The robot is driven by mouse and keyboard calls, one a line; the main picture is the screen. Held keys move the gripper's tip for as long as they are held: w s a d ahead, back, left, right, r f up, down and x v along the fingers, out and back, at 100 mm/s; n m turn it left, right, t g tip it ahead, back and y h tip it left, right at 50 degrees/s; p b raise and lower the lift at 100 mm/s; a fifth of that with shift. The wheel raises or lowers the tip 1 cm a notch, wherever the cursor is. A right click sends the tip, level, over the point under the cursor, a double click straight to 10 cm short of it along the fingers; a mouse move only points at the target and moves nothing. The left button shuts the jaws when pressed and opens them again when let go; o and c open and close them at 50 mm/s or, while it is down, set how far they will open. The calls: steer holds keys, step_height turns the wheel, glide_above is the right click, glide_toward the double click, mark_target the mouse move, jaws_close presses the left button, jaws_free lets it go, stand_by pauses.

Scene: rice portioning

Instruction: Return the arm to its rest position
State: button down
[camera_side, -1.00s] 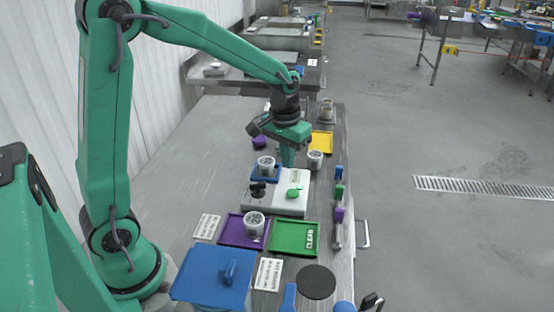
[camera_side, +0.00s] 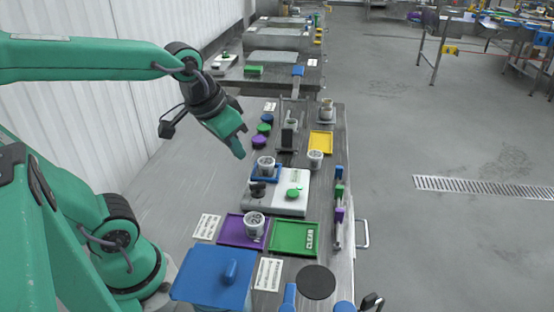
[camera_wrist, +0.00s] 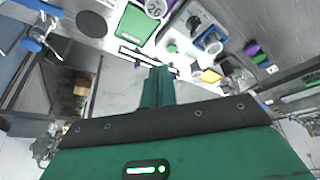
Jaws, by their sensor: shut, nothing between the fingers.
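My gripper (camera_side: 238,150) is a green pair of jaws, shut and empty, in the air left of and above the scale in the side view. It also shows in the wrist view (camera_wrist: 159,72), pointing towards the table. The white scale (camera_side: 290,200) carries a green knob or lid (camera_side: 294,193). A cup stands in the blue tray (camera_side: 254,179) at the scale's far left.
A cup (camera_side: 253,226) stands on the purple tray (camera_side: 230,236), beside the green tray (camera_side: 280,246). A blue lidded bin (camera_side: 205,275) is at the front. A yellow tray (camera_side: 320,150) and another cup (camera_side: 315,159) are further back. The table's left side (camera_side: 185,170) is clear.

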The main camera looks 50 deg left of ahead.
steer(key=shift+s+d+m+t, duration=0.15)
steer(key=shift+s+m+t, duration=0.25)
steer(key=shift+s, duration=1.4)
